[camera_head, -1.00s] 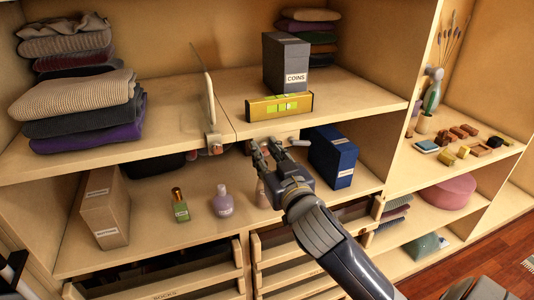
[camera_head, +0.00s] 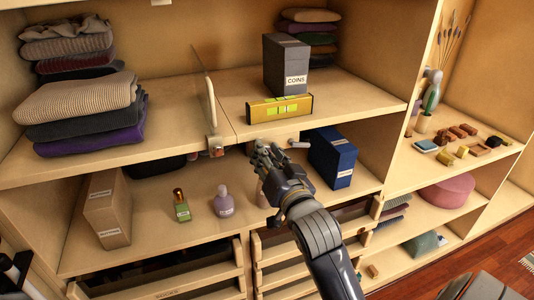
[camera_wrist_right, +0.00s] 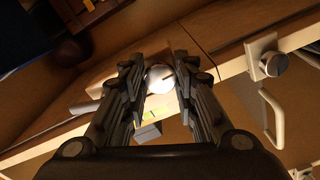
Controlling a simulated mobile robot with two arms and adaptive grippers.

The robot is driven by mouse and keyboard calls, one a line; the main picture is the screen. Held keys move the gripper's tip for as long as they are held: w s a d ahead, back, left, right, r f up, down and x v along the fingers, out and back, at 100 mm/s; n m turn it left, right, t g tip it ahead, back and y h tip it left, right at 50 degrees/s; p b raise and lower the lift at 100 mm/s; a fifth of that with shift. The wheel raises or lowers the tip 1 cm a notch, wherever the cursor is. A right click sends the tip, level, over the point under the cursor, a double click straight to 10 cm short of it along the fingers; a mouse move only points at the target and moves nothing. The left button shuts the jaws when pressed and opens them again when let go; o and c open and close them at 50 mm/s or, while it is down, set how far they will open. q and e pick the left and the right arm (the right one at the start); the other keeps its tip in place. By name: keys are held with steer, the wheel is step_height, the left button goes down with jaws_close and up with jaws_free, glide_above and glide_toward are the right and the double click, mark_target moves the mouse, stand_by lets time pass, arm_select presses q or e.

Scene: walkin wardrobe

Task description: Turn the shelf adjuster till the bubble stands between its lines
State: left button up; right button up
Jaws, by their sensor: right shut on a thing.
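The yellow spirit level (camera_head: 280,109) lies on the upper shelf, near its front edge in front of the COINS box, with a bright green vial. The bubble is too small to place against its lines. My right gripper (camera_head: 264,153) is at the shelf's front edge, below the level. In the right wrist view a round silver adjuster knob (camera_wrist_right: 159,78) sits between the fingers of this gripper (camera_wrist_right: 160,85), which are shut on it. The gripper hides the knob in the head view. My left gripper is not in view.
A second metal knob and bracket (camera_head: 215,146) are at the shelf edge to the left; they also show in the wrist view (camera_wrist_right: 272,63). A pale lever (camera_head: 298,143) is just right of my gripper.

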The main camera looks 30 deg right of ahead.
steer(key=o, duration=1.1)
step_height(320, 180, up, 10)
steer(key=shift+f, duration=0.1)
stand_by(0.6)
